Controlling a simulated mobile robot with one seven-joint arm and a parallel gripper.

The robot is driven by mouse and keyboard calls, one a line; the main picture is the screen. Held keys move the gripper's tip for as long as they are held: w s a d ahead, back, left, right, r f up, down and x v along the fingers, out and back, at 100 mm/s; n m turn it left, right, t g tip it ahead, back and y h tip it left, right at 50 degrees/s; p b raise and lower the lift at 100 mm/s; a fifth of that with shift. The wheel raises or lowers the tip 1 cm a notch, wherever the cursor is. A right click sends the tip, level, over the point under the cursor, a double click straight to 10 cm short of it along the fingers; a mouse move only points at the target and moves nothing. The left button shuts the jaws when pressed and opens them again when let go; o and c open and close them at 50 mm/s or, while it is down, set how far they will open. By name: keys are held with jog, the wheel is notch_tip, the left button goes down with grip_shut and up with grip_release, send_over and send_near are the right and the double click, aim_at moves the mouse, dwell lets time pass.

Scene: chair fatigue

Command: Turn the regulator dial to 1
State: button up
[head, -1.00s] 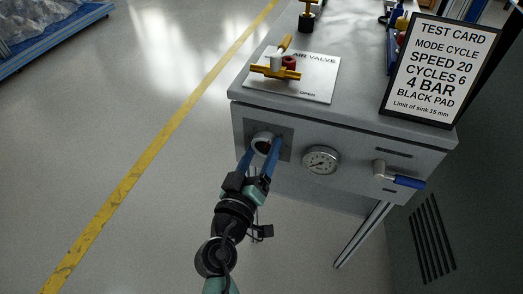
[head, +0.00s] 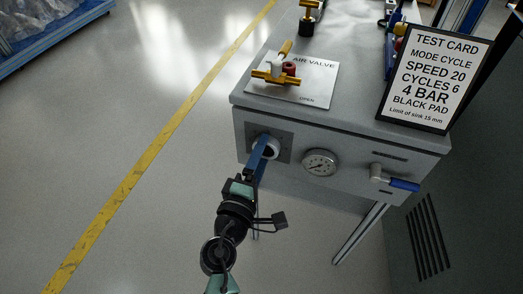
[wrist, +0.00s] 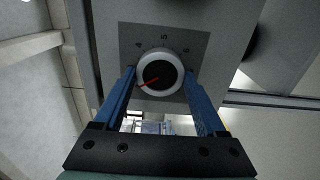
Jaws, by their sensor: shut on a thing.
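The regulator dial (wrist: 165,62) is a round white knob with a dark face and a red pointer line. It sits on a grey square plate (wrist: 195,38) on the cabinet front. In the wrist view the red line points to the lower left; the small marks around the knob are hard to read. My gripper (wrist: 160,76) has its two blue fingers on opposite sides of the knob, shut on it. In the head view my gripper (head: 265,152) covers part of the dial (head: 271,145). The pressure gauge (head: 320,162) is right of the dial; its reading is too small to tell.
A lever with a blue handle (head: 403,184) sticks out right of the gauge. On the cabinet top are the yellow-handled air valve (head: 276,76) on its plate and a standing test card (head: 435,75) reading 4 BAR. Open floor lies to the left.

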jog(key=n+p, duration=0.4)
jog(key=n, duration=0.6)
jog(key=shift+f+n, duration=0.15)
jog(key=shift+n, duration=0.15)
dwell(0.5)
jog(key=o, duration=1.3)
jog(key=p+v, duration=0.1)
jog(key=v, duration=1.2)
jog(key=shift+p, duration=0.35)
